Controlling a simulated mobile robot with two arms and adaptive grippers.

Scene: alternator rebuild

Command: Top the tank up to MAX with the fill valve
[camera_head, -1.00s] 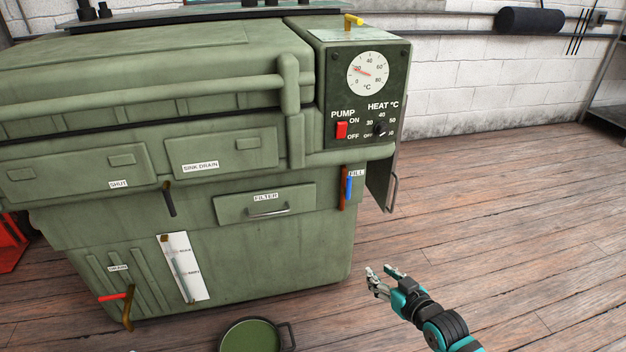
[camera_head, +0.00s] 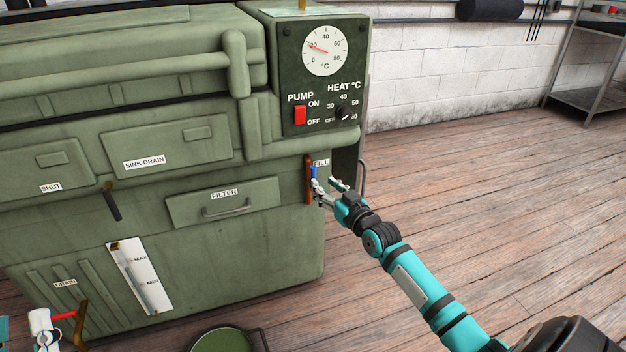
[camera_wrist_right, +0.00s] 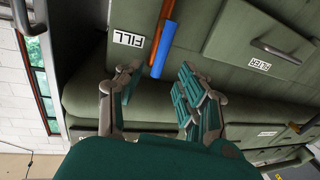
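The fill valve's blue lever (camera_head: 314,171) hangs down beside a brown pipe (camera_head: 308,187) under the FILL label on the green tank's right front. My right gripper (camera_head: 326,188) is at the lever, fingers apart. In the right wrist view the blue lever (camera_wrist_right: 162,50) points into the gap between the open fingers (camera_wrist_right: 160,88); I see no clear contact. The level gauge (camera_head: 141,279), a white plate with MAX and MIN marks, is on the lower front; its liquid level is too small to read. My left gripper (camera_head: 42,326) is partly in view at the lower left, near the red drain lever (camera_head: 64,315).
The panel has a red PUMP switch (camera_head: 300,114), a HEAT knob (camera_head: 343,112) and a dial (camera_head: 323,51). A FILTER drawer (camera_head: 225,202) is left of the valve. A green round pan (camera_head: 222,341) stands on the floor.

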